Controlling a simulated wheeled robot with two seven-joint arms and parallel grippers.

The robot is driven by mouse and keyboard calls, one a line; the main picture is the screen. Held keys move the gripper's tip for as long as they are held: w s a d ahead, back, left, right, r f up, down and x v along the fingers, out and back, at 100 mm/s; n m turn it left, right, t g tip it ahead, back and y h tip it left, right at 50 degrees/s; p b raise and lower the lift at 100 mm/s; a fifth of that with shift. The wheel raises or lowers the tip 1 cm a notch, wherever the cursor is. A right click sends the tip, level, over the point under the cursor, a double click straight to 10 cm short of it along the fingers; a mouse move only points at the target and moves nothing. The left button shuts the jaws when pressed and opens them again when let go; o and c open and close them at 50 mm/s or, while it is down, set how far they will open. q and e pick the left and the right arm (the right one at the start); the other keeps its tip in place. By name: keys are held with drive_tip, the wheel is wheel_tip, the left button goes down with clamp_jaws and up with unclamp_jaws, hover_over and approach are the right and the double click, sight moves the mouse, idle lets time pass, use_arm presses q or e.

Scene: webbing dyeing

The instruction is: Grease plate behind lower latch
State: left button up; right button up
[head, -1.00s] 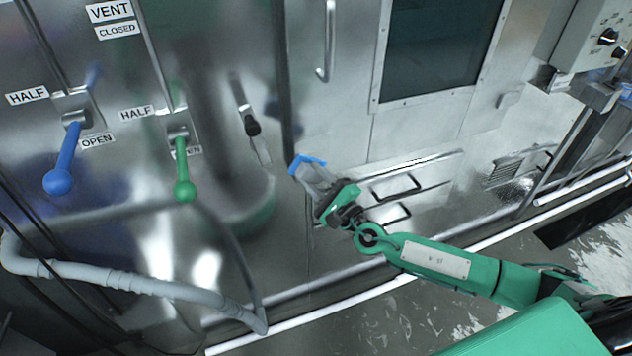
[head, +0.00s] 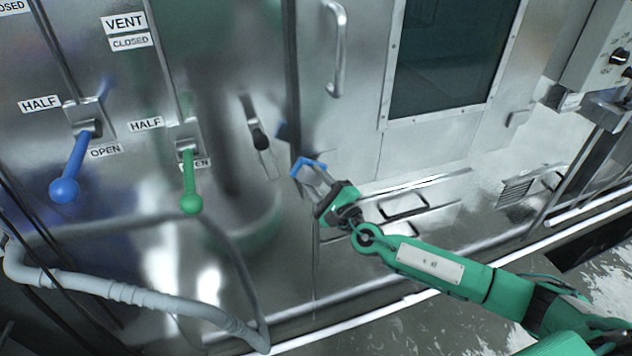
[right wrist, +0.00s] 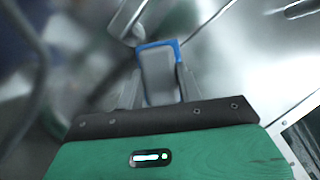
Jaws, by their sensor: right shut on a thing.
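My right gripper (head: 318,180) reaches in from the right, close to the steel wall by the door's lower left edge. In the right wrist view its fingers are shut on a grey piece with a blue rim (right wrist: 158,72). The blue edge (head: 308,164) also shows at the fingertips in the head view. I cannot tell whether this piece touches the wall. A small latch-like lever with a black knob (head: 261,139) is on the wall to the upper left of the gripper. No separate lower latch or plate can be made out; the gripper may hide them. My left gripper is not in view.
A blue lever (head: 65,186) and a green lever (head: 190,198) stick out at the left. A steel door handle (head: 337,55) and dark window (head: 442,55) are above. A pale hose (head: 130,293) runs along the lower left. A control box (head: 600,50) hangs at the right.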

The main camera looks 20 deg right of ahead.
drive_tip(key=shift+w+b, duration=0.35)
drive_tip(key=shift+w, duration=0.7)
